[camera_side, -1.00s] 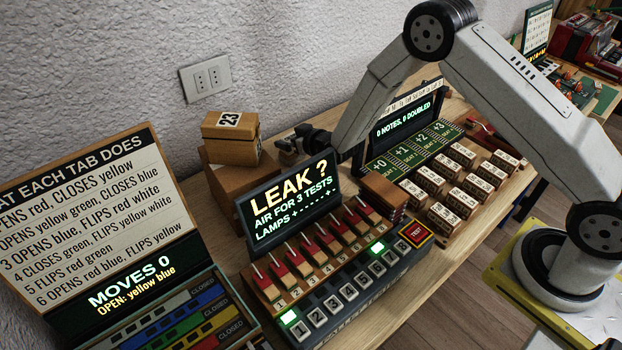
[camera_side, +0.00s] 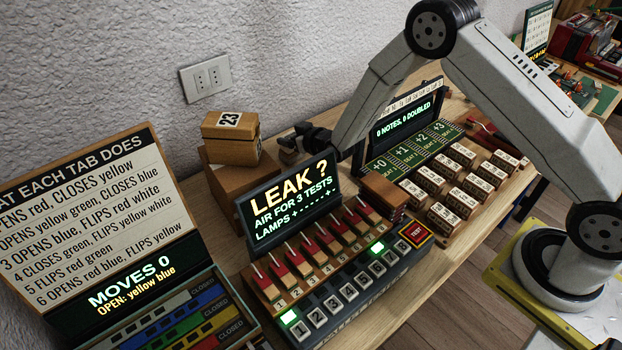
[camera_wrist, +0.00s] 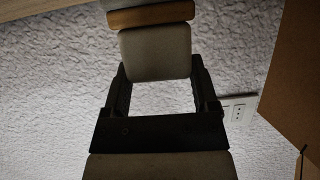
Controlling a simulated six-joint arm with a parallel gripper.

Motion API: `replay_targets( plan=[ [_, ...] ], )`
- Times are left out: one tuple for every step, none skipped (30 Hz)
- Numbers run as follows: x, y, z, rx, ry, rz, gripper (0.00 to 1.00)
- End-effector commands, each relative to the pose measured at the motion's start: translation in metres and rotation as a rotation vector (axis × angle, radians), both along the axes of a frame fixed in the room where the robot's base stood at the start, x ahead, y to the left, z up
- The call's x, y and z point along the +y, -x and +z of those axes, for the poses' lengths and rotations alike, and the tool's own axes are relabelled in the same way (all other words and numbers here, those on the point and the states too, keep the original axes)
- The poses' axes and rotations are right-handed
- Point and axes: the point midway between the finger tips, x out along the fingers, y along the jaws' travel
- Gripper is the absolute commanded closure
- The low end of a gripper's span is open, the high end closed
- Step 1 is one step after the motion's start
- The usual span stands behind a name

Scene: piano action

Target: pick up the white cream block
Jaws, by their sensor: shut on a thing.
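A pale greyish-cream block (camera_wrist: 155,52) sits between the fingertips of my gripper (camera_wrist: 160,80) in the wrist view, touching both fingers. It looks dim there, in shadow. My gripper is shut on it. In the side view my gripper (camera_side: 300,138) is a dark shape behind the LEAK screen, near the wall and right of the wooden boxes. The block cannot be made out clearly in the side view.
The LEAK screen (camera_side: 290,203) stands in front of my gripper. A wooden box marked 23 (camera_side: 230,137) rests on a larger wooden box (camera_side: 232,182) to its left. The notes screen (camera_side: 402,124) stands to the right. The textured wall is close behind.

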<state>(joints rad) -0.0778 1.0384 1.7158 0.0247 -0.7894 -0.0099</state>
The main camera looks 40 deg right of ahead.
Motion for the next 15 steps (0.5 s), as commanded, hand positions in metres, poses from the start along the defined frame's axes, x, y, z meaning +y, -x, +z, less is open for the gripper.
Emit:
replay_targets(
  plan=[
    [0.0,0.0,0.004,-0.002,0.0,0.0,0.88],
    [0.0,-0.001,0.006,-0.003,0.0,0.0,0.88],
    [0.0,-0.001,0.01,-0.003,0.0,0.0,0.88],
    [0.0,-0.001,0.012,-0.003,0.0,0.0,0.88],
    [0.0,-0.001,0.015,-0.003,0.0,0.0,0.88],
    [0.0,-0.001,0.019,-0.004,0.0,0.0,0.88],
    [0.0,-0.001,0.023,-0.005,0.0,0.0,0.88],
    [0.0,-0.001,0.027,-0.005,0.0,0.0,0.88],
    [0.0,0.002,0.03,-0.004,0.0,0.0,0.88],
    [0.0,0.004,0.033,-0.004,0.0,0.0,0.88],
    [0.0,0.007,0.036,-0.003,0.0,0.0,0.88],
    [-0.001,0.011,0.041,-0.004,0.0,0.0,0.88],
    [-0.001,0.014,0.044,-0.003,0.0,0.0,0.88],
    [-0.001,0.017,0.048,-0.004,0.0,0.0,0.88],
    [-0.001,0.021,0.052,-0.004,0.0,0.0,0.88]
  ],
)
